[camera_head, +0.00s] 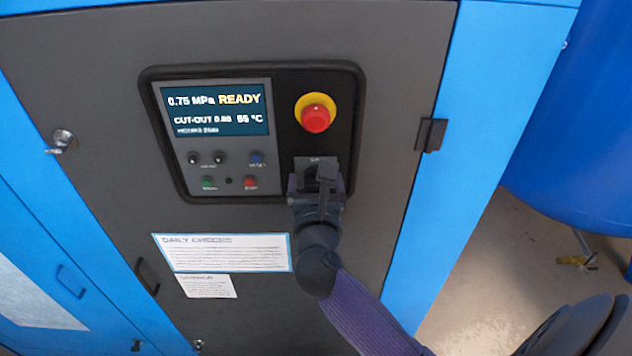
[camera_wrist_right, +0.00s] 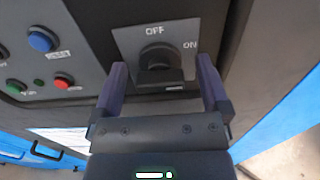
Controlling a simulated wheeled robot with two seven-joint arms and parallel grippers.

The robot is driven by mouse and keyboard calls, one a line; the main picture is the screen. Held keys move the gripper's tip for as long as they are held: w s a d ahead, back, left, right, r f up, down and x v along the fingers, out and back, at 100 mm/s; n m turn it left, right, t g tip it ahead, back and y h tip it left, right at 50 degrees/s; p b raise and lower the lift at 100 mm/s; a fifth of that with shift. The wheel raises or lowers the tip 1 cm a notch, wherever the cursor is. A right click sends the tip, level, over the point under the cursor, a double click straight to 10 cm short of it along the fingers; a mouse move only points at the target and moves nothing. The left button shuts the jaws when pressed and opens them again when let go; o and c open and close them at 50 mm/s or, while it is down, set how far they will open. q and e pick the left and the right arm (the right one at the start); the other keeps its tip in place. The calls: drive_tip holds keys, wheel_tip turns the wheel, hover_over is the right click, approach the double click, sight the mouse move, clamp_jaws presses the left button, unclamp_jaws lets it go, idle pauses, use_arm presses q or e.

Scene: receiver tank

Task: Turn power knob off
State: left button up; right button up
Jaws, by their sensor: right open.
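The power knob (camera_wrist_right: 157,62) is a black rotary knob on a grey plate marked OFF at the top and ON at the right, seen in the right wrist view. Its handle bar looks level in that view. My right gripper (camera_wrist_right: 162,88) is open, with one finger on each side of the knob; I cannot tell whether either finger touches it. In the head view my right gripper (camera_head: 317,183) covers most of the knob, at the lower right of the black control panel (camera_head: 285,88). My left gripper does not show.
A red emergency button (camera_head: 316,118) on a yellow base sits just above the knob. Left of it are a lit screen (camera_head: 214,113) reading READY and small buttons, including a blue one (camera_wrist_right: 41,40). A black latch (camera_head: 431,135) is at the door's right edge.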

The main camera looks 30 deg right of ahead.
drive_tip(key=shift+c, duration=0.4)
drive_tip(key=c, duration=1.2)
drive_tip(key=shift+r+n+p, duration=0.15)
drive_tip(key=shift+n+p, duration=0.45)
drive_tip(key=shift+p, duration=0.2)
drive_tip(key=n+p, duration=0.7)
drive_tip(key=n, duration=0.1)
drive_tip(key=n+p, duration=0.2)
drive_tip(key=n, duration=0.2)
drive_tip(key=shift+p, duration=0.35)
drive_tip(key=shift+f+n+p, duration=0.2)
drive_tip(key=shift+n+p, duration=0.75)
drive_tip(key=shift+n, duration=1.45)
